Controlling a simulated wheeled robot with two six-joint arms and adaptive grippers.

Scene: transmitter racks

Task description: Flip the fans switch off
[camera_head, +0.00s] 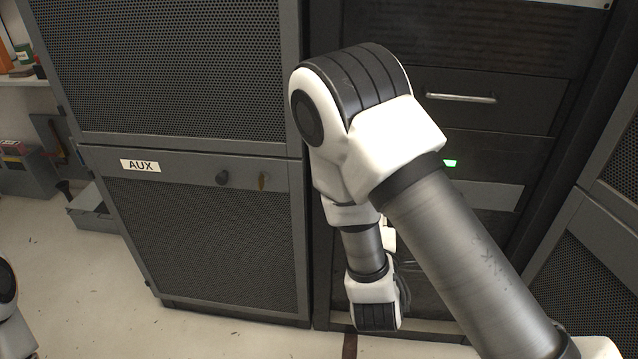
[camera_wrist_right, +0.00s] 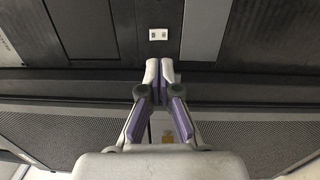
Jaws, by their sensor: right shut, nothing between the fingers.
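No switch can be clearly made out as the fans switch. In the right wrist view, a small white plate (camera_wrist_right: 158,34) with two dark marks sits on the dark rack panel, just beyond my fingertips in the picture. My right gripper (camera_wrist_right: 160,70) is shut and empty, its fingertips together and pointing toward the plate. I see no contact between them. In the head view my right arm crosses in front of the dark rack (camera_head: 500,125) and hides part of its face; the right gripper is hidden there. My left gripper is out of view.
The rack has a drawer handle (camera_head: 460,98) and a lit green indicator (camera_head: 450,163). Clear floor (camera_head: 110,290) lies at the lower left.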

